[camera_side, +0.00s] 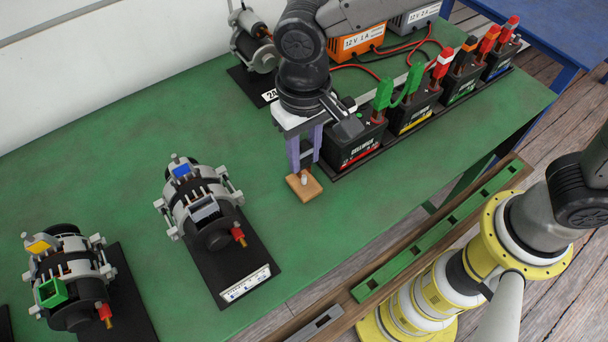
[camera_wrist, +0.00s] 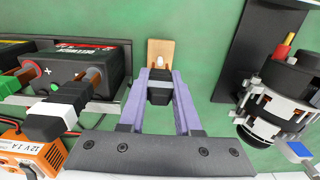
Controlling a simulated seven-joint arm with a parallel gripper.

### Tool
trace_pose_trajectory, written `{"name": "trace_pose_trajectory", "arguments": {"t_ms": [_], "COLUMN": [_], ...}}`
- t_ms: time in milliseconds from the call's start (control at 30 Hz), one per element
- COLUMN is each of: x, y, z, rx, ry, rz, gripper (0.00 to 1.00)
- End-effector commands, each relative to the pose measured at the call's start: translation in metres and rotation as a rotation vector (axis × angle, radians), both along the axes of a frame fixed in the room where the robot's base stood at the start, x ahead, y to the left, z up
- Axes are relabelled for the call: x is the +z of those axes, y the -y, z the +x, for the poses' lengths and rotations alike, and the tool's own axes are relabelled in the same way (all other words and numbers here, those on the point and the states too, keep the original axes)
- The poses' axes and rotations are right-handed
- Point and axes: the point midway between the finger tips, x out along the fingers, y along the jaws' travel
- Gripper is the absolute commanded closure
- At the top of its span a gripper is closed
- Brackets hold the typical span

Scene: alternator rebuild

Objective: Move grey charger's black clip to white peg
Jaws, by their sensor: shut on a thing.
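My gripper (camera_side: 303,164) points down with its purple fingers just above a small wooden block. In the wrist view the fingers (camera_wrist: 161,78) are shut on a black clip (camera_wrist: 159,92) with a pale grey-green band. I cannot tell whether clip and peg touch. The grey charger (camera_side: 413,18) is at the back, partly cut off, with a 12 V label.
A row of black batteries (camera_side: 411,119) with coloured clips stands right of my gripper. A black-and-white clip (camera_wrist: 60,112) sits on the nearest battery. The orange charger (camera_side: 356,42) and loose cables lie behind. Alternators (camera_side: 200,205) stand left; green table (camera_side: 120,150) between is clear.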

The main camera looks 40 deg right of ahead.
Motion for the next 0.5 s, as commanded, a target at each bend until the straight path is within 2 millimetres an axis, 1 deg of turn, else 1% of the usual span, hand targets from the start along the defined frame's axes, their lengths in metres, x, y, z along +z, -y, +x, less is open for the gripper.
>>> {"name": "trace_pose_trajectory", "arguments": {"t_ms": [400, 500], "x": [-0.019, -0.021], "y": [0.000, 0.000], "z": [0.000, 0.000], "rx": [0.000, 0.000], "ry": [-0.001, 0.000], "rz": [-0.001, 0.000], "gripper": [0.95, 0.95]}}
